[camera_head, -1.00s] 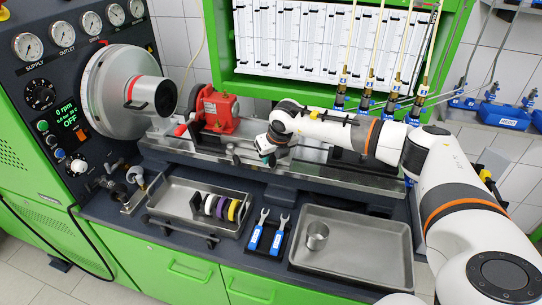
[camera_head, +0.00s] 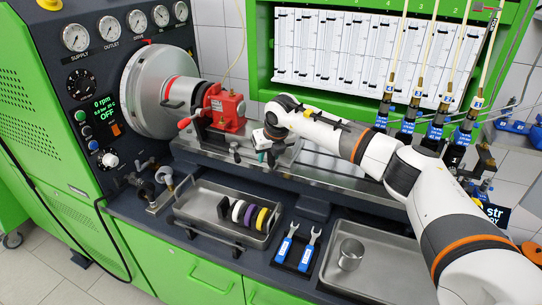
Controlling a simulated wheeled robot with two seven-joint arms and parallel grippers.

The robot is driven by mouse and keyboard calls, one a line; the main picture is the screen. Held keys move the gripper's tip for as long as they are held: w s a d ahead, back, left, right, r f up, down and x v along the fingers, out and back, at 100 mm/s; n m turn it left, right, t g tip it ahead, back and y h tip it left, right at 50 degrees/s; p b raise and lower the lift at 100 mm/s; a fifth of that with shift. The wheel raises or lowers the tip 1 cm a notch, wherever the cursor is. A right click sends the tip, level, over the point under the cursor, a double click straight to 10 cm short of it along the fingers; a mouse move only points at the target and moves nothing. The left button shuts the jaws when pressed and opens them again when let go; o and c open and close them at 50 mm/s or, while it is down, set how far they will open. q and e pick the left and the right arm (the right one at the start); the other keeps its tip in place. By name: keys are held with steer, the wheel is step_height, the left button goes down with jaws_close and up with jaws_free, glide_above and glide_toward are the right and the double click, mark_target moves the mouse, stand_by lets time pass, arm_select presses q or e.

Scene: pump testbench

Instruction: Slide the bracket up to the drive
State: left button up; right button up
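The bracket (camera_head: 226,110) is a red block on a metal carriage that sits on the bench rail. The drive (camera_head: 150,92) is the large grey round housing at the left, with a red-ringed hub facing the bracket. The bracket's left side is close against the hub; I cannot tell whether they touch. My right gripper (camera_head: 266,144) is at the right end of the bracket's carriage, low beside the rail. Its fingers are mostly hidden, so I cannot tell whether they are open. My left gripper is not in view.
The metal rail (camera_head: 335,172) is clear to the right of my gripper. In front are a tray (camera_head: 205,203) with several coloured rings, two blue-handled wrenches (camera_head: 296,247) and a tray (camera_head: 375,273) with a metal cup (camera_head: 350,254). Hoses hang at the right.

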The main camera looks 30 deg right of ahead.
steer(key=shift+o, duration=0.2)
steer(key=shift+s+d, duration=0.1)
steer(key=shift+d, duration=0.05)
steer(key=shift+s+r, duration=0.1)
steer(key=shift+r, duration=0.1)
steer(key=b+v, duration=0.3)
steer(key=v, duration=0.8)
steer(key=shift+r, duration=0.25)
